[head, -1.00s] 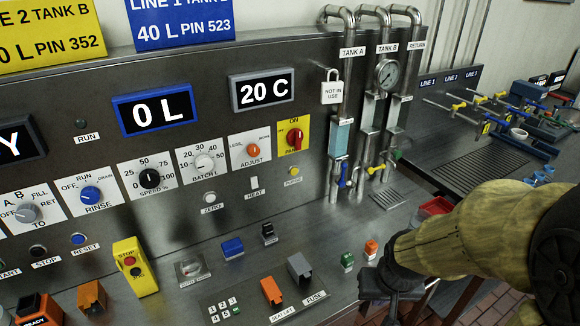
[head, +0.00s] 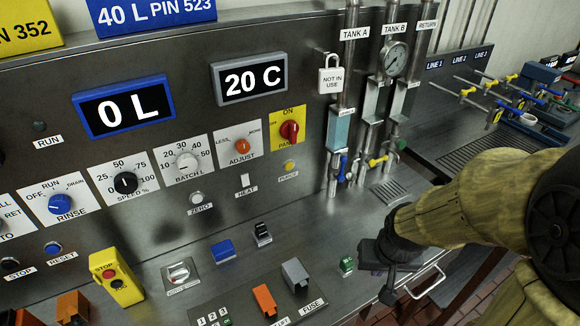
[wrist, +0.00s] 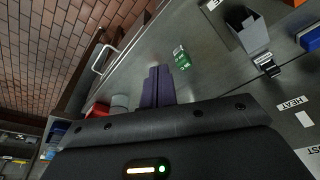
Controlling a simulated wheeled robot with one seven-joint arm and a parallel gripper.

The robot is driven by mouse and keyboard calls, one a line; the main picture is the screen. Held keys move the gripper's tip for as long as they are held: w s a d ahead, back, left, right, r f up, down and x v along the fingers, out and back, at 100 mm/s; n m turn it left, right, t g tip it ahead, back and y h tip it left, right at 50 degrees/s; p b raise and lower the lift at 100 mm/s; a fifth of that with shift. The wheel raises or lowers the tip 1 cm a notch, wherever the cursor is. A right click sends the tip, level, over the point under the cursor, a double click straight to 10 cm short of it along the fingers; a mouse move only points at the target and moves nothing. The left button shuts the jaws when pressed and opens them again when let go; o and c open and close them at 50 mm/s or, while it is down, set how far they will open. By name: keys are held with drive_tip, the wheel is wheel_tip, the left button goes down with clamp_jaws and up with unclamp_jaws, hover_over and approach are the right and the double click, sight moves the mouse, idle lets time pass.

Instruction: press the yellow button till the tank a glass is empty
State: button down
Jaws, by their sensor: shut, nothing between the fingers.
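The yellow button (head: 290,166), labelled PURGE, is on the upright panel below the red PUMP knob (head: 289,131). The tank A glass (head: 339,130) is a narrow tube with pale blue in it, under the TANK A label. Its exact level is too small to read. My gripper (head: 389,290) is over the front right of the bench, right of and lower than the button and apart from it. In the wrist view its dark fingers (wrist: 158,88) are together and empty. The yellow button is not seen in the wrist view.
A green block (head: 347,265) stands on the bench left of my gripper. Grey (head: 295,273) and orange (head: 264,299) switches are farther left. Yellow (head: 378,161) and blue (head: 342,168) valve handles are on the pipes. The bench below the yellow button is mostly clear.

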sight(289, 166)
drive_tip(key=w+a+f+t+h+p, duration=0.15)
drive_tip(key=w+a+p, duration=0.25)
drive_tip(key=w, duration=0.4)
drive_tip(key=w+a+f+t+p, duration=0.3)
drive_tip(key=w+a+p, duration=0.1)
drive_tip(key=w, duration=0.4)
drive_tip(key=w+a+r+n+t+p, duration=0.3)
drive_tip(key=w+a+r+t, duration=0.1)
drive_tip(key=a+t, duration=0.3)
drive_tip(key=shift+w+n+h, duration=0.35)
drive_tip(key=shift+w+n, duration=0.05)
drive_tip(key=shift+w, duration=0.35)
drive_tip(key=shift+w, duration=0.1)
drive_tip(key=w+a, duration=0.5)
drive_tip(key=w, duration=0.2)
drive_tip(key=shift+w+a, duration=0.1)
idle(0.6)
drive_tip(key=shift+w+a, duration=0.15)
drive_tip(key=shift+w, duration=0.1)
